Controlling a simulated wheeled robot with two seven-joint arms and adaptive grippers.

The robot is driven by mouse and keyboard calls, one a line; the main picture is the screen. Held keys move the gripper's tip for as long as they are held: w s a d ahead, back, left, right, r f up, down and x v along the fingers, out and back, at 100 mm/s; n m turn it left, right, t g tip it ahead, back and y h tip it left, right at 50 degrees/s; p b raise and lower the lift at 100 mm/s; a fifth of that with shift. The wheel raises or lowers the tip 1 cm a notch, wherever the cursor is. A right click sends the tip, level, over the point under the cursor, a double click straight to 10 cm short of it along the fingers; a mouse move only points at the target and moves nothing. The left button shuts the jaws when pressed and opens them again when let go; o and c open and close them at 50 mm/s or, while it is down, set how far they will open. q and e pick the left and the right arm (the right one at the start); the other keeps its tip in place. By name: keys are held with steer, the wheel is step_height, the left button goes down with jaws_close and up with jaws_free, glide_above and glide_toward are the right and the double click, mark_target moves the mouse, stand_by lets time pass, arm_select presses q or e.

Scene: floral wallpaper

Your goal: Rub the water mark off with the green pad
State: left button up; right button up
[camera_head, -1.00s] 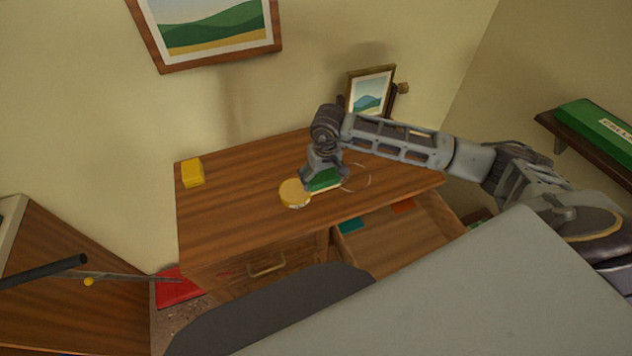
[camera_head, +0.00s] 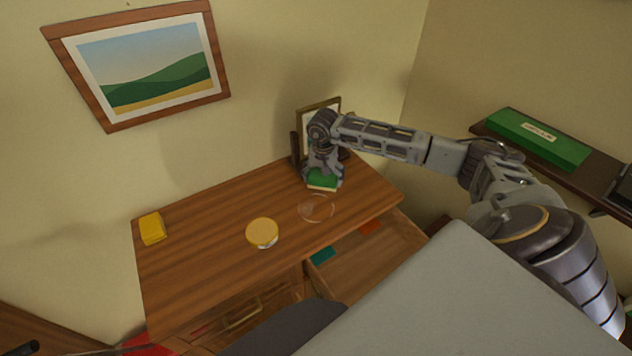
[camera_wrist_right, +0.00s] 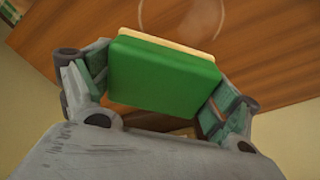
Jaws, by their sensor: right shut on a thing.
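The green pad (camera_head: 322,180) has a pale yellow layer on its underside. My right gripper (camera_head: 323,173) is shut on it, over the back part of the desk near the picture frame. In the right wrist view the pad (camera_wrist_right: 163,75) sits between both fingers. I cannot tell whether the pad touches the desk. The water mark (camera_head: 317,208) is a pale ring on the wooden desktop, just in front of the pad. Part of the ring (camera_wrist_right: 240,15) shows at the top of the right wrist view. My left gripper is not in view.
A round yellow-lidded tin (camera_head: 262,232) stands left of the ring on the desk (camera_head: 200,270). A yellow block (camera_head: 152,228) lies at the far left. A small picture frame (camera_head: 305,118) stands behind my gripper. An open drawer (camera_head: 370,258) juts out in front.

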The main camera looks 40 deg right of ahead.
steer(key=shift+d+m, duration=0.45)
steer(key=shift+m, duration=0.45)
steer(key=m, duration=0.2)
steer(key=shift+d+f+m+g, duration=0.25)
steer(key=shift+d+m+g, duration=0.05)
steer(key=shift+d, duration=0.05)
steer(key=m, duration=0.5)
steer(key=shift+s+g, duration=0.15)
steer(key=shift+g, duration=0.15)
steer(key=shift+f, duration=0.1)
